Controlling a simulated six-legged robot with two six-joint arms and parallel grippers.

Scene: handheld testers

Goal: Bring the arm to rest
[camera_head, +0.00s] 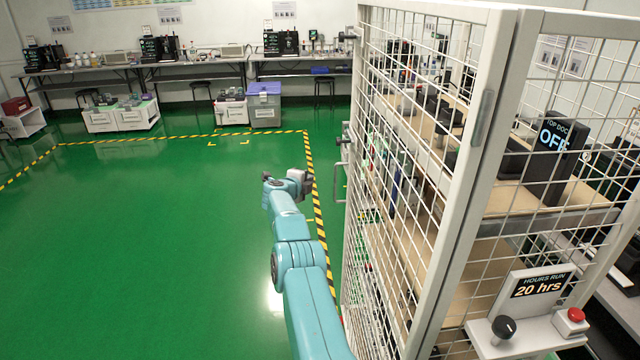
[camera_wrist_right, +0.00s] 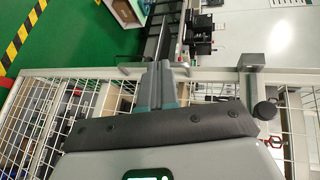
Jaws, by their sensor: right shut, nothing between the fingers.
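My right arm (camera_head: 300,270) is teal and reaches forward from the bottom of the head view, beside the wire cage. Its gripper (camera_head: 306,181) is at the far end, above the green floor and just left of the cage's door handle (camera_head: 340,182) in the picture. Whether it touches the handle cannot be told. The right wrist view shows the gripper's fingers (camera_wrist_right: 158,72) together, with nothing held between them. My left gripper is in neither view.
The wire cage (camera_head: 480,90) fills the right side, with shelves and devices inside. A panel (camera_head: 540,285) reads "20 hrs", near a black knob (camera_head: 503,327) and red button (camera_head: 575,314). Benches (camera_head: 200,65) line the back wall. The green floor (camera_head: 130,240) is clear at left.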

